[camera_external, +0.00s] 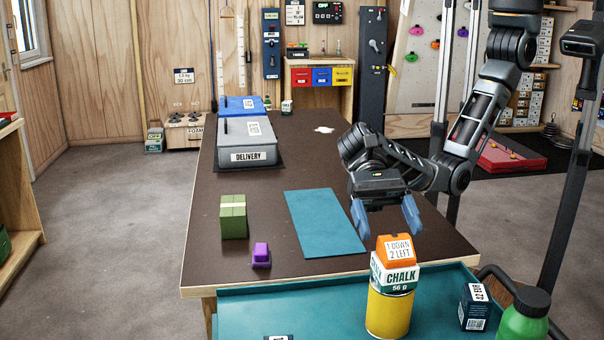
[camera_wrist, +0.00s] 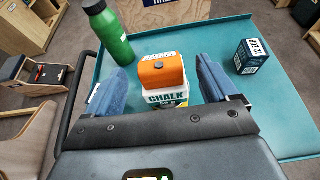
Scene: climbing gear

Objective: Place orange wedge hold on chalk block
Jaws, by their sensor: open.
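The orange wedge hold (camera_external: 396,249), with "1 DOWN 2 LEFT" on its side, sits on top of the white and green chalk block (camera_external: 394,275). The chalk block stands on a yellow cylinder (camera_external: 388,311) on the teal tray. My gripper (camera_external: 387,221) is open and empty, just above and behind the hold in the external view. In the wrist view the hold (camera_wrist: 162,72) shows between the two blue fingers, resting on the chalk block (camera_wrist: 166,97), with gaps to both fingers. The lower part of the block is hidden there by my gripper.
A green bottle (camera_external: 524,316) and a dark blue box (camera_external: 475,307) stand on the teal tray (camera_external: 290,300). A purple hold (camera_external: 261,255), a green block (camera_external: 233,216), a teal mat (camera_external: 325,223) and a grey delivery box (camera_external: 246,143) are on the dark table (camera_external: 285,160).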

